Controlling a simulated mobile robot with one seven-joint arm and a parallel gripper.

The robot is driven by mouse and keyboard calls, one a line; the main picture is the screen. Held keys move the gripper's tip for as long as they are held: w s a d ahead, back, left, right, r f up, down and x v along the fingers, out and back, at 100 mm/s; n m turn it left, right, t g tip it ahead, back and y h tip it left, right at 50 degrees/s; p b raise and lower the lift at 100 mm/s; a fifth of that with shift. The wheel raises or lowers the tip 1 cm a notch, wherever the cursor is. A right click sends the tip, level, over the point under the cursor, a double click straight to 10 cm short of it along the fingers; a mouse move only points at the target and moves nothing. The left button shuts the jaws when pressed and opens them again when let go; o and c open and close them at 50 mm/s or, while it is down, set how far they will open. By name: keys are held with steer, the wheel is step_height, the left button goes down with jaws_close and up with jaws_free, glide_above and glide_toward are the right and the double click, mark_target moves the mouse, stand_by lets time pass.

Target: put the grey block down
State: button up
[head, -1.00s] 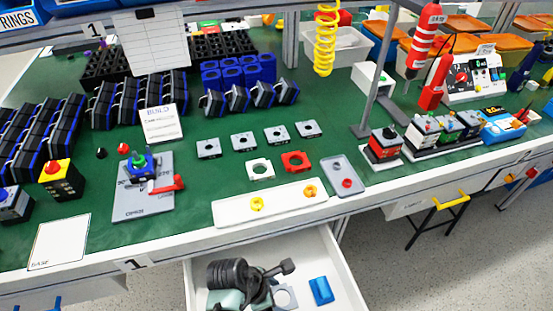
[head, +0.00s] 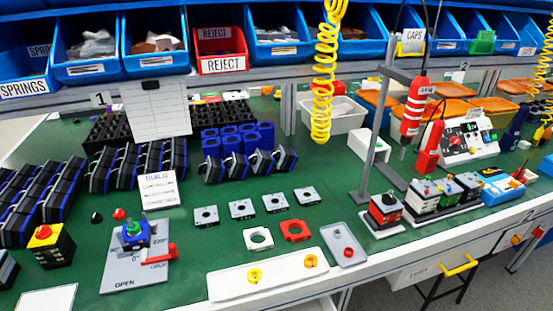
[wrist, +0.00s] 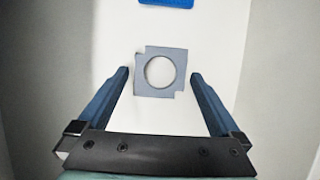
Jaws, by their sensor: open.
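The grey block (wrist: 180,57), a flat square plate with a round hole and notched corners, lies on the white drawer floor (wrist: 215,50) in the wrist view. My gripper (wrist: 160,74) is open. Its two blue fingers show on the left and right, with visible gaps between them and the block. Nothing is held. I cannot tell exactly how high the fingertips are above the floor. The head view does not show my gripper or this block.
A blue piece (wrist: 166,3) lies beyond the block in the drawer, and pale walls rise at both sides. On the green bench (head: 200,275) stand a white tray (head: 232,287), several grey plates (head: 240,209) and a switch fixture (head: 122,268).

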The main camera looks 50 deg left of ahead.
steer(key=p+v, duration=0.3)
steer(key=v, duration=0.9)
steer(key=shift+a+r, duration=0.1)
steer(key=w+a+r+m+t+y, duration=0.3)
steer(key=w+r+m, duration=0.4)
steer(key=w+r, duration=0.45)
steer(key=w+d+r+m+t+y, duration=0.1)
steer(key=w+d+r+m+t, duration=0.2)
steer(key=r, duration=0.4)
steer(key=w+r+m+t+y, duration=0.1)
steer(key=w+r+m+t, duration=0.15)
steer(key=w+r, duration=0.35)
steer(key=w+d+r+m+t+y, duration=0.1)
steer(key=w+d+r+m, duration=0.2)
steer(key=r, duration=0.5)
steer(key=s+d+r+m+t+h, duration=0.1)
steer(key=d+r+m+t, duration=0.3)
steer(key=r, duration=0.5)
steer(key=s+d+r+m+t+h, duration=0.1)
steer(key=d+r+m+t, duration=0.25)
steer(key=d+r, duration=0.45)
steer(key=d+r+m+t, duration=0.3)
steer(key=r+m, duration=0.1)
steer(key=r, duration=0.7)
steer(key=s+d+r+m+t+h, duration=0.2)
steer(key=s+d+r+m+t, duration=0.1)
steer(key=s+r, duration=0.4)
steer(key=shift+s+d+r+m, duration=0.25)
steer(key=shift+d+r+m, duration=0.5)
steer(key=shift+d, duration=0.1)
